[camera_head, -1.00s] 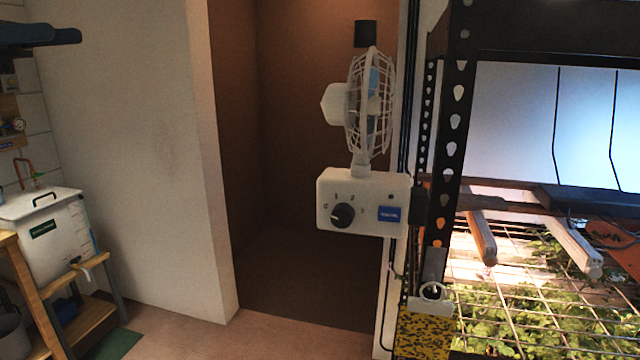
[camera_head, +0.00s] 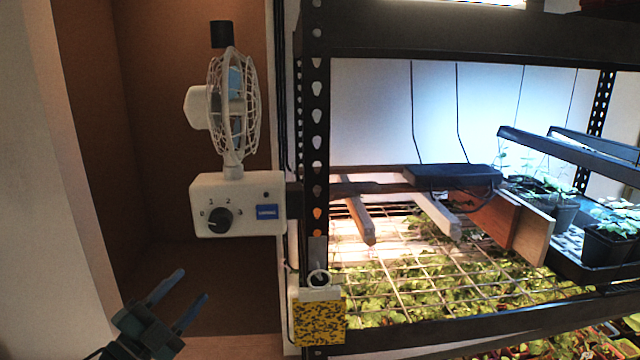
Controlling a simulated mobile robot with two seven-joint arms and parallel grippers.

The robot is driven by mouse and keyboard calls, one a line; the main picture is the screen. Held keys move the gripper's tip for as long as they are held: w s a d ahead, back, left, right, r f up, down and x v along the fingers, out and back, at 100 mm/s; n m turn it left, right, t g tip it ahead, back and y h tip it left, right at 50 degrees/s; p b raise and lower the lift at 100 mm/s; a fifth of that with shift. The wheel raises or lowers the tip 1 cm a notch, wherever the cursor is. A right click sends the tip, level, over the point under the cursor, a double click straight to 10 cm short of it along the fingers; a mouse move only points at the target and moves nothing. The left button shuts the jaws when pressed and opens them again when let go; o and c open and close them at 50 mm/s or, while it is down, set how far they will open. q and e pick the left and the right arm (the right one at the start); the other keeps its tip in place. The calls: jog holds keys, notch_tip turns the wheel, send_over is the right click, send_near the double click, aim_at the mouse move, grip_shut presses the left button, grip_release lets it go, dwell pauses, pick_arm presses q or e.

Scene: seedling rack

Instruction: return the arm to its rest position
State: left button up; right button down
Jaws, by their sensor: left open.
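My left gripper (camera_head: 184,295) shows at the bottom left in the head view. Its two blue-grey fingers are apart and point up and to the right, with nothing between them. It is below and to the left of the white fan's control box (camera_head: 238,204) and looks clear of it. The control box has a black dial (camera_head: 220,218) and a blue label, and the caged fan (camera_head: 233,105) stands on top of it. My right gripper is not in view.
A black perforated rack post (camera_head: 317,120) stands right of the fan. The rack holds seedlings under a wire grid (camera_head: 400,260), wooden bars and potted plants (camera_head: 605,245).

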pick_arm(q)
jog(key=s+d+f+n+g+y, duration=0.4)
jog(key=s+f+n, duration=0.4)
jog(key=s+f, duration=0.4)
jog(key=s+d+f+n+g+y, duration=0.3)
jog(key=s+d+f+n, duration=0.4)
jog(key=s+f, duration=0.5)
notch_tip(320, 180, down, 3)
jog(key=shift+s+r+n+g+y, duration=0.2)
jog(key=shift+n+g+y, duration=0.2)
jog(key=shift+n+g, duration=0.35)
